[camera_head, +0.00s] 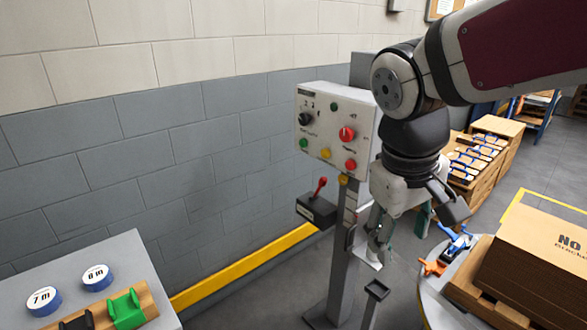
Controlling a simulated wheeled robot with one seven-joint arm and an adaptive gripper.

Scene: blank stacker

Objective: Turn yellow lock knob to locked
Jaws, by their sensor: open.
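A white control panel (318,128) stands on a grey post. It carries a black rotary knob, a red knob, green and red round controls and a yellow round control (326,153) low in the middle. A second small yellow round part (343,180) sits just below the panel, on the post. I cannot tell which yellow part is the lock knob, nor its setting. My gripper (417,236) is open and empty, pointing down to the right of the post, lower than the panel. It appears apart from both yellow parts. My arm covers the area right of the panel.
A black box with a red lever (318,205) juts out left of the post. A grey table (130,262) with blue-rimmed discs is at lower left. A cardboard box (535,255) and blue and orange tools (445,257) are at right. Left of the panel is bare wall.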

